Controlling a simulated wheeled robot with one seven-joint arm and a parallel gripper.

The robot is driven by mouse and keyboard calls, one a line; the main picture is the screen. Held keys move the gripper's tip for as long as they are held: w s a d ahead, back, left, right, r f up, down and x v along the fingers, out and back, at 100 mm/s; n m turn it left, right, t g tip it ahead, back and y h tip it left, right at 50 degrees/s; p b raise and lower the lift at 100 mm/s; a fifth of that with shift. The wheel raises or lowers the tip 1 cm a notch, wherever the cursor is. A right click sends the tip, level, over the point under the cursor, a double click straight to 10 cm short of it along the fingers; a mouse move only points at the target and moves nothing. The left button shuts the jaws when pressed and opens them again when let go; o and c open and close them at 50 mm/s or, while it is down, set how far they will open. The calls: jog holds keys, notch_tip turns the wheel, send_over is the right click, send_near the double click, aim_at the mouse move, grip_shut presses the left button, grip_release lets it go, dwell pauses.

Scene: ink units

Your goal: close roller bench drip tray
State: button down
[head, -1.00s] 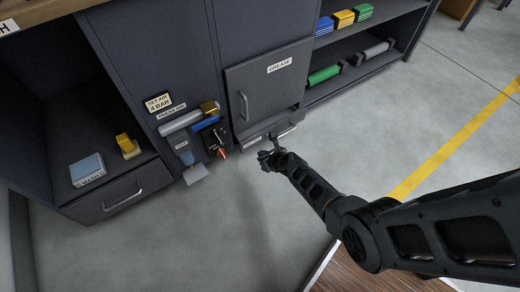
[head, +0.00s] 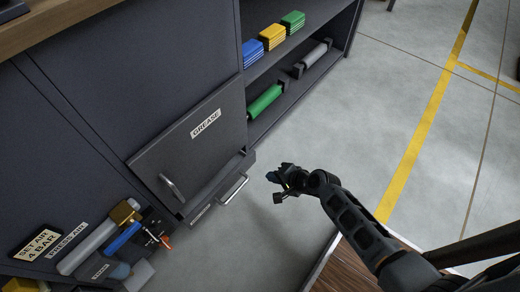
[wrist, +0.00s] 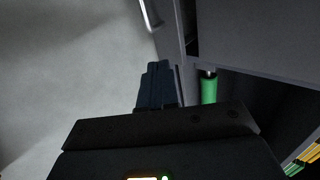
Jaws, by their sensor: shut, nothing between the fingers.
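The drip tray (head: 248,160) is a dark drawer low in the cabinet, below the door marked GREASE (head: 195,140). It stands out a little from the cabinet front, and a strip of its top shows below the door. Its pale bar handle (head: 234,188) faces the floor side; a bar handle also shows at the top of the wrist view (wrist: 150,14). My gripper (head: 271,177) is shut and empty, to the right of the handle and apart from it. In the wrist view its dark fingers (wrist: 157,80) are together over the floor.
Right of the tray is an open shelf (head: 290,105) with a green roller (head: 265,101), a grey roller (head: 315,54) and coloured stacks. Left are an air valve panel (head: 155,235) and a grey cylinder (head: 90,245). The floor (head: 350,120) in front is clear.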

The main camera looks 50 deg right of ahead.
jog(key=b, duration=0.6)
send_near(243, 166)
jog(key=shift+n, duration=0.3)
jog(key=x, duration=0.5)
jog(key=shift+s+d+f, duration=0.15)
jog(key=shift+s+f, duration=0.05)
jog(key=shift+f, duration=0.3)
jog(key=shift+w, duration=0.5)
jog(key=shift+r, duration=0.15)
